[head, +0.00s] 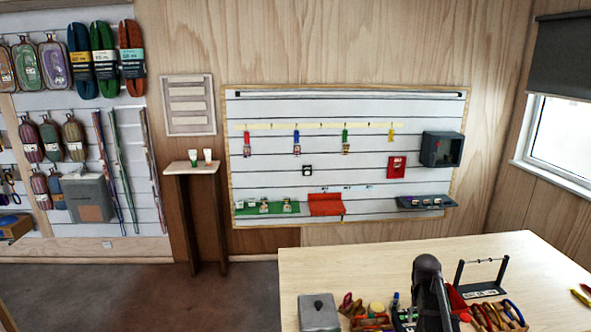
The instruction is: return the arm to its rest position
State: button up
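A dark, rounded part that looks like my own arm rises from the bottom edge of the head view, right of the middle, in front of the wooden table (350,262). It hides some of the tools behind it. My gripper and its fingertips do not show, so I cannot see whether it is open or holds anything.
The table holds a grey lidded box (318,312), several tools with coloured handles (498,315), and a black stand with a crossbar (482,290). Its back strip is clear. Behind are a slatted wall panel (380,110), a narrow stand (192,168) and hanging gear at left.

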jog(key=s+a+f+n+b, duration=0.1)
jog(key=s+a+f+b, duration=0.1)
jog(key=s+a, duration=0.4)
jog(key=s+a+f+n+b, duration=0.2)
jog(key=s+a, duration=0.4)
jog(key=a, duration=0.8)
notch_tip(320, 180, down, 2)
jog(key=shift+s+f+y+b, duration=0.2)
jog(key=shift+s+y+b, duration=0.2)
jog(key=shift+b, duration=0.35)
